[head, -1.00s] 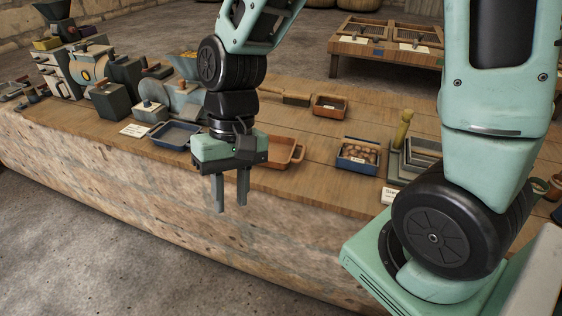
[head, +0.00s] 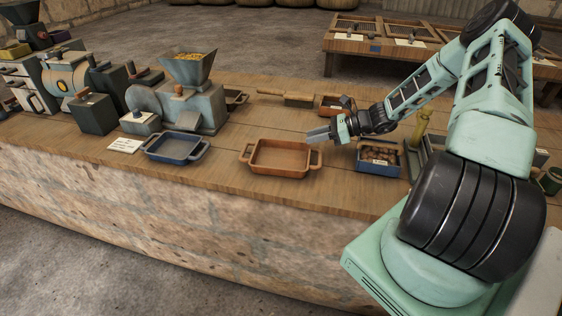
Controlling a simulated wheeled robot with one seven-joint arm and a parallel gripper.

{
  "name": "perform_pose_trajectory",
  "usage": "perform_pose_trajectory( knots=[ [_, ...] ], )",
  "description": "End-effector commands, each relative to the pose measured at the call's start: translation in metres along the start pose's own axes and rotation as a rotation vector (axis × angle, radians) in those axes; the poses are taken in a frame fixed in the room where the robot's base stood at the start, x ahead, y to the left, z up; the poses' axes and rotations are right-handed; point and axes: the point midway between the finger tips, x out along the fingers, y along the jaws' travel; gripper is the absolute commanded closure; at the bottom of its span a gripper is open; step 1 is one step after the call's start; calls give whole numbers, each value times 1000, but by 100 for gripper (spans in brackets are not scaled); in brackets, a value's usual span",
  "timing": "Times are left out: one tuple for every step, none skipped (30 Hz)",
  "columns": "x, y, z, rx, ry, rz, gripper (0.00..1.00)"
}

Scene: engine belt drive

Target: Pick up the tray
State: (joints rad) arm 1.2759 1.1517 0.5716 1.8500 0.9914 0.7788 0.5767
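An orange-brown tray (head: 280,170) with a loop handle at each end sits flat and empty on the wooden counter. A blue tray (head: 172,157) of similar shape, also empty, sits to its left. My gripper (head: 312,135) is just above and beside the right end of the orange-brown tray, with its fingers pointing left. The two fingers look parted with nothing between them, and they appear clear of the tray.
A blue box (head: 379,167) of brown pieces stands close right of my gripper. A grey hopper machine (head: 195,100) stands behind the blue tray. A wooden-handled tool (head: 285,97) and a small brown box (head: 333,106) lie behind. The counter between the two trays is clear.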

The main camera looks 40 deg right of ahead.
Motion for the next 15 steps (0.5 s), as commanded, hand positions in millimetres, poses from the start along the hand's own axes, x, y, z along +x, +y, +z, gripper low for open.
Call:
perform_pose_trajectory(
  knots=[
    [2, -1, -1, 9, -6, -5, 72],
    [5, -1, -2, 11, -8, -6, 72],
    [9, -2, -1, 12, -9, -6, 72],
    [12, -2, -1, 11, -8, -6, 72],
    [15, -2, -1, 11, -8, -6, 72],
    [19, -2, -1, 10, -7, -6, 72],
    [22, -2, -1, 10, -8, -6, 72],
    [25, -2, -2, 10, -8, -5, 72],
    [30, -2, -2, 9, -7, -5, 72],
    [34, -2, -2, 10, -6, -5, 72],
    [39, -2, -3, 10, -7, -4, 72],
    [45, -2, -3, 10, -7, -4, 72],
    [50, -2, -4, 10, -6, -3, 72],
    [54, -2, -4, 9, -6, -3, 72],
    [60, -3, -4, 7, -7, -4, 72]
  ],
)
